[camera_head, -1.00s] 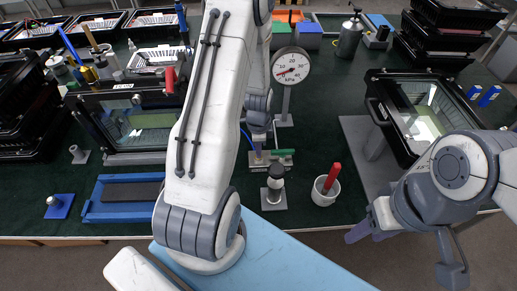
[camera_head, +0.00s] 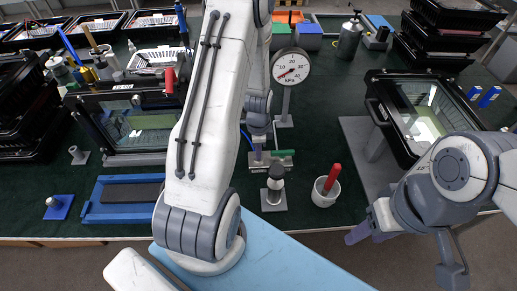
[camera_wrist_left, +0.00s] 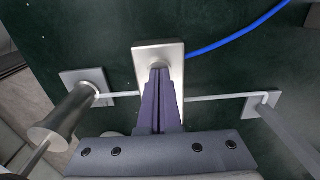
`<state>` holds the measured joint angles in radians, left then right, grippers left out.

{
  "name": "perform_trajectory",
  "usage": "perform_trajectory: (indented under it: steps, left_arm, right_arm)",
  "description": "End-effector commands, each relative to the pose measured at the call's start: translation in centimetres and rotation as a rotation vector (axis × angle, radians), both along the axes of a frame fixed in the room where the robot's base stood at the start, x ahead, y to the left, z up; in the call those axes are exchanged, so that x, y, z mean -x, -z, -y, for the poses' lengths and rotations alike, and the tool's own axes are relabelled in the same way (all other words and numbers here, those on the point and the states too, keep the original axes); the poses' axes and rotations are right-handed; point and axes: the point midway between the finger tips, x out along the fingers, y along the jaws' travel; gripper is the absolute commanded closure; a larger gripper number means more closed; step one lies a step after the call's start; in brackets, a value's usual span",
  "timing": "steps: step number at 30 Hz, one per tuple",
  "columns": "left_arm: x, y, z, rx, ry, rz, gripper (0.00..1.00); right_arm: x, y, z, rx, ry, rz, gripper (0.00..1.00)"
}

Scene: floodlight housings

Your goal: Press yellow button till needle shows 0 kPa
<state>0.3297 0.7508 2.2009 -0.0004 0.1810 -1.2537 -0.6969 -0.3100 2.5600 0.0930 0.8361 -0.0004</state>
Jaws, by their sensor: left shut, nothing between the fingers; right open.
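The round white pressure gauge (camera_head: 291,66) stands on a post in the head view. Its red needle points to the lower left, near the low end of the scale; the exact reading is too small to tell. My left gripper (camera_wrist_left: 159,72) is shut and empty, its fingertips down over a silver plate (camera_wrist_left: 149,50) in the left wrist view. The yellow button is not visible; the fingers cover that part of the plate. My right gripper (camera_head: 362,230) is open at the table's front edge, away from the gauge.
A blue hose (camera_wrist_left: 235,38) leaves the silver plate. A metal cylinder (camera_wrist_left: 62,118) stands to its left in the wrist view. A white cup with a red stick (camera_head: 326,190) and a floodlight housing (camera_head: 377,105) are to the right. A blue tray (camera_head: 97,208) lies left.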

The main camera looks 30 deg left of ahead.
Motion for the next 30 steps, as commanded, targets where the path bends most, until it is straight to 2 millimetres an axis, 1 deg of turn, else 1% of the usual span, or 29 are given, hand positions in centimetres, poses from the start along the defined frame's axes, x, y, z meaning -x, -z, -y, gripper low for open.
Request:
perform_trajectory:
  steps: [1, 25, 28, 30]
  left_arm:
    - [0.43, 0.81, 0.23, 0.005, 0.001, -0.013, 1.0]
    - [0.48, 0.81, 0.24, 0.005, 0.001, -0.014, 1.0]
    - [0.47, 0.55, 0.27, 0.005, 0.002, -0.014, 1.0]
    - [0.43, -0.02, 0.33, 0.005, 0.003, -0.013, 1.0]
  right_arm:
    - [0.0, 0.29, 0.0, 0.0, 0.0, 0.0, 0.5]
    - [0.0, 0.28, 0.0, 0.0, 0.0, 0.0, 0.5]
    - [0.0, 0.05, 0.0, 0.0, 0.0, 0.0, 0.5]
    - [0.0, -0.45, 0.0, 0.0, 0.0, 0.0, 0.5]
